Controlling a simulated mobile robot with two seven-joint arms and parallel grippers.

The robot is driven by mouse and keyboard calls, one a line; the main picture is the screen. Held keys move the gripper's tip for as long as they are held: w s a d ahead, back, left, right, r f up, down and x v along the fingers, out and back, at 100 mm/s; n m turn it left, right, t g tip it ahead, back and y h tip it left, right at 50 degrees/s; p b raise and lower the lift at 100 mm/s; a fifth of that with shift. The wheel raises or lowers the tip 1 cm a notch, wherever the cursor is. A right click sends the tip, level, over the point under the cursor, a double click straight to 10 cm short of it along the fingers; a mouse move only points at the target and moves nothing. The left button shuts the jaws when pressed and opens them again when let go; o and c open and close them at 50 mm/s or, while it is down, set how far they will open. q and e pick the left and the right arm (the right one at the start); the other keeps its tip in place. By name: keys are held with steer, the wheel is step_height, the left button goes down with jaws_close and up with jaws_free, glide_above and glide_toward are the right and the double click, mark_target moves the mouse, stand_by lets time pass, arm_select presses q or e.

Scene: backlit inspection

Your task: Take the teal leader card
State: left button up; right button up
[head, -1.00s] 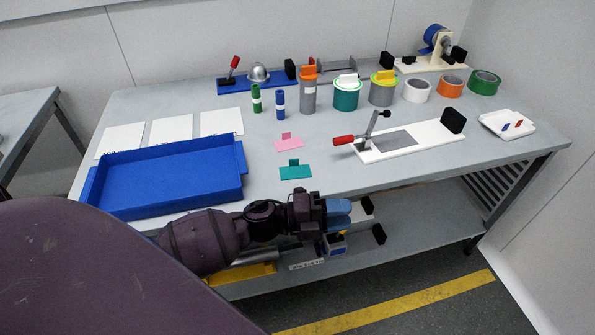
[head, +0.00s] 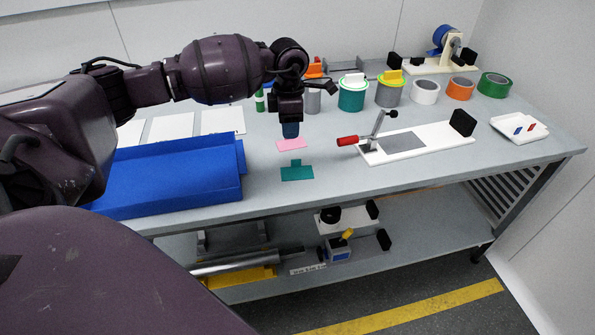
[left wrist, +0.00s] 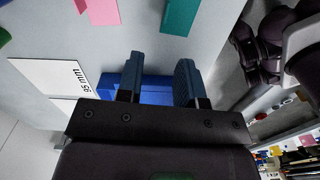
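The teal leader card (head: 297,174), with a small tab on its back edge, lies flat on the table near the front edge. In the left wrist view it shows at the top (left wrist: 181,14), partly cut off. My left gripper (head: 290,130) is above the table, pointing down, and appears over the pink card (head: 291,145), behind the teal card. In the left wrist view its two blue fingers (left wrist: 159,72) stand apart with nothing between them. It does not touch the teal card. My right gripper is not in view.
A blue tray (head: 170,209) lies to the left, with white cards (head: 222,120) behind it. A white fixture with a red-handled lever (head: 420,138) stands to the right. Canisters (head: 352,97) and tape rolls (head: 494,84) line the back. The table around the teal card is clear.

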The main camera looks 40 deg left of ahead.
arm_select(q)
glide_above(295, 160)
steer(key=a, duration=0.1)
step_height(295, 160, down, 5)
steer(key=shift+s+a+f+b, duration=0.1)
steer(key=shift+a+f+b, duration=0.05)
steer(key=shift+b, duration=0.15)
steer(key=shift+d+f, duration=0.25)
steer(key=shift+f, duration=0.45)
steer(key=f, duration=0.3)
steer(key=shift+d+f+b, duration=0.25)
steer(key=shift+d+b, duration=0.1)
steer(key=shift+f, duration=0.25)
steer(key=shift+c, duration=0.5)
jaws_close()
